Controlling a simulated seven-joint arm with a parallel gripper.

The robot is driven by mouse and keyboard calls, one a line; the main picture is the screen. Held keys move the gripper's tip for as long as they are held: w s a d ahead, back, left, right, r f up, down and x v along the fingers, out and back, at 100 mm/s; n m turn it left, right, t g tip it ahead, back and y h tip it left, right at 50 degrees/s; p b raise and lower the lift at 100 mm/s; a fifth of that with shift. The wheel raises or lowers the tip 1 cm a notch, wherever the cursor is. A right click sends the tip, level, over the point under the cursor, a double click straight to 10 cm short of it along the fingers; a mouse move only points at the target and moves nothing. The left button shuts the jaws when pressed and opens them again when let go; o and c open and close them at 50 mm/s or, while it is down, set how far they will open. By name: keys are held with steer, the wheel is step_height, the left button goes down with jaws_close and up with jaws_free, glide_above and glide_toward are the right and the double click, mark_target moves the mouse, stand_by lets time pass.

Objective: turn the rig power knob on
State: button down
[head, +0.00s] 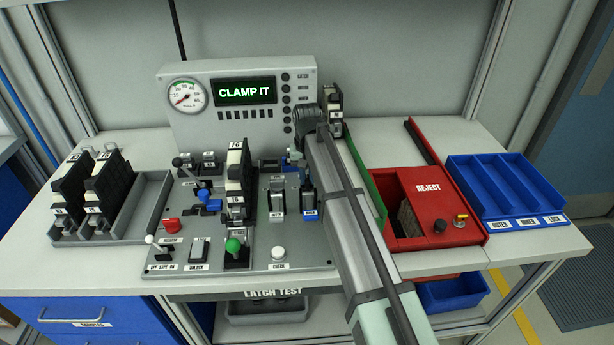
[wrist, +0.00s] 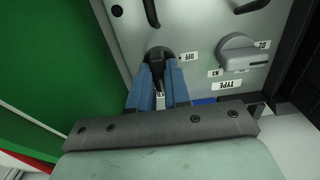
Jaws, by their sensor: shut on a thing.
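In the wrist view a black knob (wrist: 157,55) sits on a light grey panel (wrist: 200,22). My gripper (wrist: 158,72) has its two blue fingers on either side of the knob's narrow grip and is shut on it. The grip lies roughly along the fingers, toward the bottom of the picture. A label reading OFF (wrist: 188,57) is right of the knob; another label between the fingers is mostly hidden. In the head view my gripper (head: 295,157) is at the rig's right side, largely behind my arm, and the knob cannot be made out.
A grey knob (wrist: 243,53) marked TYPE is close beside my right finger. The rig console (head: 185,130) has a gauge and a display (head: 245,91) reading CLAMP IT. Levers and a tall black-and-white module (head: 238,185) stand left. A red reject bin (head: 440,190) and blue tray (head: 500,180) are right.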

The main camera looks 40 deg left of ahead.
mark_target(307, 178)
stand_by(0.4)
steer(key=c, duration=1.1)
jaws_free()
step_height(307, 178, up, 14)
steer(key=shift+f, duration=0.1)
